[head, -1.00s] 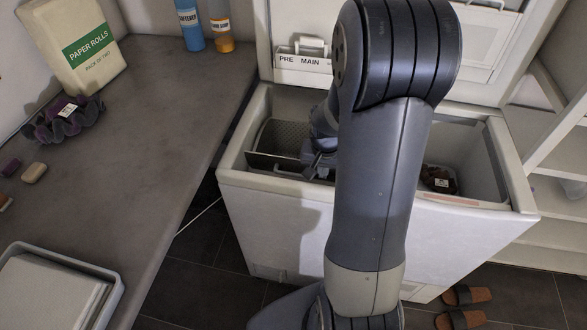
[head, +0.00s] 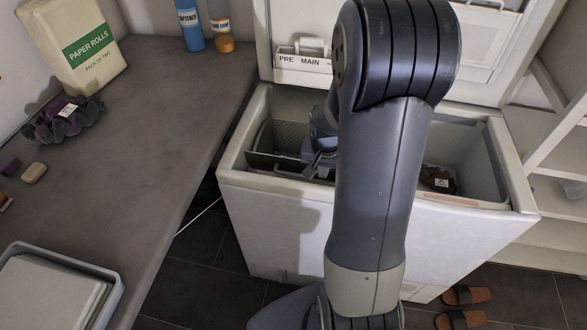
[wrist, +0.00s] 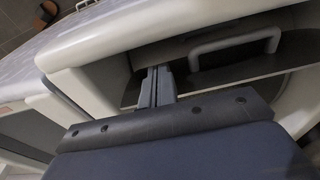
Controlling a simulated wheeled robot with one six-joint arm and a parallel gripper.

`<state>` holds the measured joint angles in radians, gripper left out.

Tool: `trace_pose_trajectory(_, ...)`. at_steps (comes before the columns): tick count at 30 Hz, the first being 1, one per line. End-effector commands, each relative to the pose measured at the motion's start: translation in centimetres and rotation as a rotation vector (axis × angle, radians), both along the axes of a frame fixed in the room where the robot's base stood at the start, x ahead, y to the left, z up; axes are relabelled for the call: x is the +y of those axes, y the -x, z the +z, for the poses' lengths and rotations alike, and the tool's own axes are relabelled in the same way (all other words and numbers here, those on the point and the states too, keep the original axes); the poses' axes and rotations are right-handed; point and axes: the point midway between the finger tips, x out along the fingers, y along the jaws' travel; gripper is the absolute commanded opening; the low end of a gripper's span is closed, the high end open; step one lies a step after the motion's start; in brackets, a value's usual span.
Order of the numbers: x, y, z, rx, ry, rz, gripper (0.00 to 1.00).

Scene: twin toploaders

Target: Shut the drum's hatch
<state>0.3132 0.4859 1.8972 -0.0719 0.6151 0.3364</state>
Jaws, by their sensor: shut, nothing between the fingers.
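The open top-loader (head: 275,225) stands ahead with its lid up. In its left part I see the perforated metal of the drum (head: 283,134). A thin dark panel, seemingly the drum's hatch (head: 272,163), stands at the near side of the opening. My gripper (head: 312,172) is shut and empty, low inside the opening by the panel's right end. My arm hides the middle of the opening.
The machine's pale rim (head: 262,182) surrounds the opening closely. A brown labelled item (head: 438,179) lies in the right part. A grey counter (head: 165,105) runs along the left, with bottles at its back. Shelves (head: 560,150) stand right; sandals (head: 466,296) lie on the floor.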

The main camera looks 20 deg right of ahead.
Motion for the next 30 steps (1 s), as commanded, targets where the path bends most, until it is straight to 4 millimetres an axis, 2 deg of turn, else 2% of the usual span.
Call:
trace_pose_trajectory(6,-0.7,-1.0,0.0,0.0,0.0,-0.001,0.0)
trace_pose_trajectory(16,-0.8,-1.2,0.1,-0.001,0.0,-0.001,0.0)
trace_pose_trajectory(30,-2.7,-4.0,0.7,-0.001,0.0,-0.001,0.0)
